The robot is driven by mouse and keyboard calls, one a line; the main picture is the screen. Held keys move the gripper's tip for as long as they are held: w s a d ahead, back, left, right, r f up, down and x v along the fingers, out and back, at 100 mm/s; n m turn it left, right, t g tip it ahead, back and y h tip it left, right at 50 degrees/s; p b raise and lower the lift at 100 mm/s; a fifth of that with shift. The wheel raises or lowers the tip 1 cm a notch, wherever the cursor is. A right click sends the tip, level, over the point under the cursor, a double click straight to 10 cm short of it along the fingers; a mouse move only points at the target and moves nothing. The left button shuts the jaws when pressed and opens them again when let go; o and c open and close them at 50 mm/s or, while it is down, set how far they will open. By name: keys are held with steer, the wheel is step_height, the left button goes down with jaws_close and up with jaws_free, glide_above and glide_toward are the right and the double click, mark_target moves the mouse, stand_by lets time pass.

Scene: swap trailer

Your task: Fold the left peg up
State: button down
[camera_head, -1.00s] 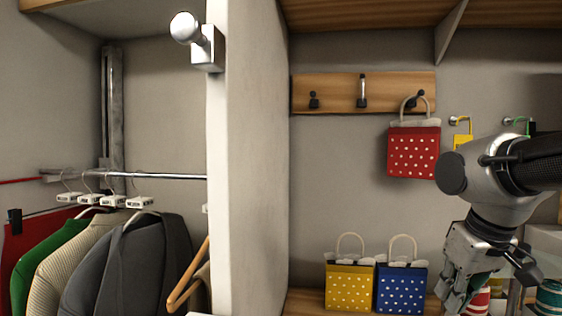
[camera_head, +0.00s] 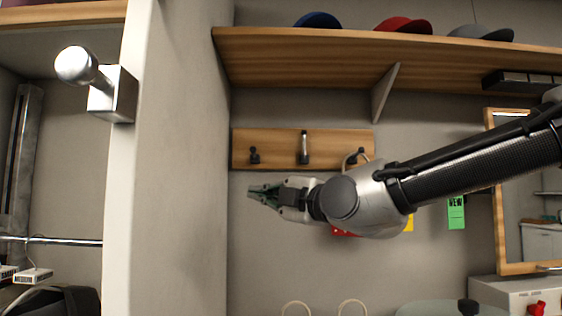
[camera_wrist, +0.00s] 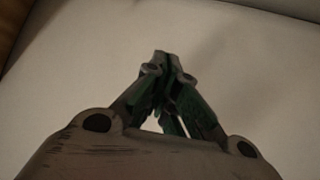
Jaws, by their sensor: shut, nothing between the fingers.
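A wooden peg board (camera_head: 278,150) is on the wall with three pegs. The left peg (camera_head: 254,155) is short and dark and sticks out from the board, not upright. The middle peg (camera_head: 304,147) stands upright. The right peg (camera_head: 356,157) carries the handle of a red bag (camera_head: 343,233), mostly hidden behind my arm. My gripper (camera_head: 252,190) is shut and empty, pointing left, and appears just below the left peg in the head view. In the wrist view its fingertips (camera_wrist: 165,62) meet in front of a plain pale surface; no peg shows there.
A pale partition (camera_head: 180,170) with a metal knob (camera_head: 88,75) stands left of the board. A wooden shelf (camera_head: 390,55) with caps hangs above it. Two bag handles (camera_head: 325,307) show at the bottom. A green tag (camera_head: 456,212) and a mirror (camera_head: 515,190) are to the right.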

mark_target(254, 154)
step_height(254, 154, up, 5)
steer(key=d+n+t, duration=0.2)
steer(key=n, duration=0.1)
steer(key=w+a+r, duration=0.2)
steer(key=w, duration=0.3)
steer(key=w+a+r+n, duration=0.1)
steer(key=w+a+r, duration=0.2)
steer(key=w, duration=0.3)
steer(key=shift+t+y, duration=0.3)
steer(key=shift+y, duration=0.1)
steer(key=shift+w+a+r, duration=0.1)
